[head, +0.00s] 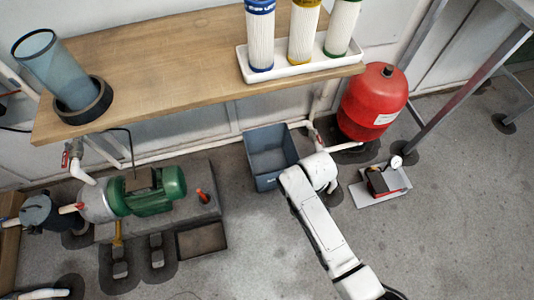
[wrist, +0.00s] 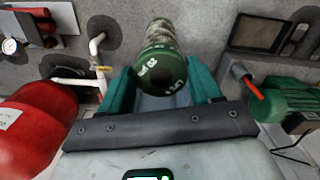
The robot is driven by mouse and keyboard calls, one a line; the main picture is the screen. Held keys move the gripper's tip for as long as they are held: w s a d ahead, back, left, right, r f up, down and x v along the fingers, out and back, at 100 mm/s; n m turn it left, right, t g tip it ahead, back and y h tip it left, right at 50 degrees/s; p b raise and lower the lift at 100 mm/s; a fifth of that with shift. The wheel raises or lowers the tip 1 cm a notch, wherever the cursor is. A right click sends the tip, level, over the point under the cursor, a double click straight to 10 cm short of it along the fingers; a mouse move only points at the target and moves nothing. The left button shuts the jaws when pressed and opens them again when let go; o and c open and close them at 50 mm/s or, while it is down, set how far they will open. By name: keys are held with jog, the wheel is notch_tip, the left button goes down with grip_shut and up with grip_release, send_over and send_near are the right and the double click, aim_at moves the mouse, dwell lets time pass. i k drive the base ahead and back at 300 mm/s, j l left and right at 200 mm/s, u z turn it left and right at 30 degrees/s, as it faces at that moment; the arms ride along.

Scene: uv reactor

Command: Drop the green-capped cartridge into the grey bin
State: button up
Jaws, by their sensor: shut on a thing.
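My gripper (wrist: 163,80) is shut on the green-capped cartridge (wrist: 164,58) in the wrist view. The cartridge's green end with pale lettering faces the camera, and its mottled, dirty body points away between the teal fingers. The grey bin (head: 262,178) is an open box on the floor below the wooden shelf in the head view, and its visible inside looks empty. My arm's end is just right of the bin in that view; the gripper and held cartridge are hidden there. A grey-blue patch between the fingers in the wrist view may be the bin.
A white tray (head: 300,70) on the wooden shelf (head: 180,62) holds white cartridges with blue, yellow and green ends. A red tank (head: 373,100) stands right of the bin. A green pump (head: 150,192) is at left. Open floor lies in front of the bin.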

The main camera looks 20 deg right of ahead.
aim_at(273, 166)
jog(key=i, duration=1.05)
